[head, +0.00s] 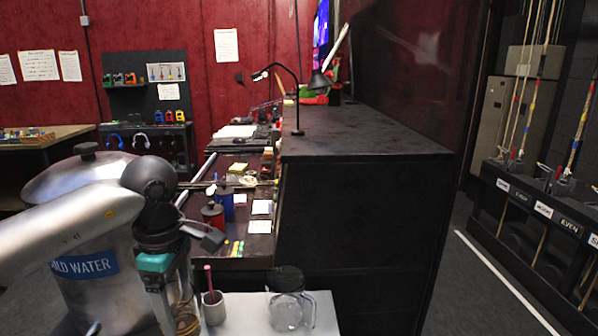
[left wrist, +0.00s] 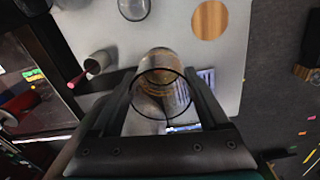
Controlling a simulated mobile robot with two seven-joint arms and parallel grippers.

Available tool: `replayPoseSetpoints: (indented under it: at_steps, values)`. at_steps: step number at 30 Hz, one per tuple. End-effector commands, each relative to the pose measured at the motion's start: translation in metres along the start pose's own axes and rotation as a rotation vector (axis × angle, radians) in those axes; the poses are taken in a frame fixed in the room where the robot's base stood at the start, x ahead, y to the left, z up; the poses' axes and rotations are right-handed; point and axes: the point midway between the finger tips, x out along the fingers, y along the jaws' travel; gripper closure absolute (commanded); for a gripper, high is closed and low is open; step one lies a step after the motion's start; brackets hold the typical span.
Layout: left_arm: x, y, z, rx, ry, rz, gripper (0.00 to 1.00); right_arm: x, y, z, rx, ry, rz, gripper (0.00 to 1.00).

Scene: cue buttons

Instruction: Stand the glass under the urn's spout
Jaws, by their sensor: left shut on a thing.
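The steel urn (head: 85,292) with a blue cold water label stands at the left in the head view. My left arm crosses in front of it, and its spout does not show. My left gripper (left wrist: 160,82) is shut on a clear glass (left wrist: 163,98), whose round rim shows between the fingers in the left wrist view. The glass is over the pale table (left wrist: 232,60); I cannot tell whether its base touches. In the head view the gripper is at the bottom, beside the urn, mostly hidden by my wrist. My right gripper is out of view.
A grey cup (head: 214,313) with a pink pencil and a clear jug (head: 290,310) stand on the table; the cup also shows in the left wrist view (left wrist: 98,62). A round wooden disc (left wrist: 210,19) lies on it. A tall black cabinet (head: 360,230) is to the right.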

Motion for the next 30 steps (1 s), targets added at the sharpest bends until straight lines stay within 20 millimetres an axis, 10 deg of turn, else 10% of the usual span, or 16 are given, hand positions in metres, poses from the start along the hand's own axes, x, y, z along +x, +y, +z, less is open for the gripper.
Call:
replayPoseSetpoints:
  at_steps: [30]
  values:
    - [0.034, -0.088, 0.048, 1.424, -0.036, 0.002, 0.89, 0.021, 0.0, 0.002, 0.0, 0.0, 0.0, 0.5]
